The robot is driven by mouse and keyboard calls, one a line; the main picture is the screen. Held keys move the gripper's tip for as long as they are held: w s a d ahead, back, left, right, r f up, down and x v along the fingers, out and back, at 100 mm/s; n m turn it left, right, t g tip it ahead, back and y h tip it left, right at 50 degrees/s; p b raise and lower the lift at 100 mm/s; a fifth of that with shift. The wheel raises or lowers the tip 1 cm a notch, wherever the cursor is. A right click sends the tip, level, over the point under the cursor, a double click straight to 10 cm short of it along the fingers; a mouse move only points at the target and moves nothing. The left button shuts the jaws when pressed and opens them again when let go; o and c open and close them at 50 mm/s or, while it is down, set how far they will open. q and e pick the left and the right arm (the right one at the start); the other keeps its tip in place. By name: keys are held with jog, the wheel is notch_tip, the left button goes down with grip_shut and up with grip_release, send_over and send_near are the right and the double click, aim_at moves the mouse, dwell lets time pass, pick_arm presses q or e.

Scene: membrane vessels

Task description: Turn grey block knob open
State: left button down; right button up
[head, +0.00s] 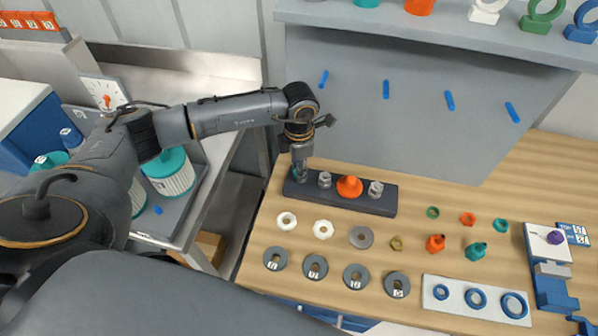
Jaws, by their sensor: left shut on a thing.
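A long dark grey block (388,207) lies on the wooden table, with a row of fittings along its top. My left gripper (299,172) points down at the block's left end. It is shut on a small teal piece (296,175) there, mostly hidden by the fingers, so its turn position cannot be told. To its right on the block stand a grey fitting (324,180), an orange knob-like piece (349,186) and another grey fitting (376,189). My right gripper is not in view.
White and grey rings (287,219) and numbered grey discs (275,259) lie in front of the block. Orange (435,243) and teal (475,251) fittings stand to the right. A white plate (455,305) holds blue rings. A grey panel (420,130) rises behind.

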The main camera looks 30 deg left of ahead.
pick_arm(q)
jog(key=n+b, duration=0.2)
jog(key=n, duration=0.3)
jog(key=shift+f+n+b, duration=0.1)
jog(key=shift+n+b, duration=0.2)
jog(key=shift+b, duration=0.1)
jog(key=shift+w+n+b, duration=0.1)
jog(key=shift+n+b, duration=0.75)
jog(key=shift+n, duration=1.25)
jog(key=c, duration=1.1)
grip_release()
jog(key=shift+o, duration=0.2)
jog(key=shift+r, duration=0.2)
notch_tip(320, 180, up, 12)
jog(key=shift+f, duration=0.15)
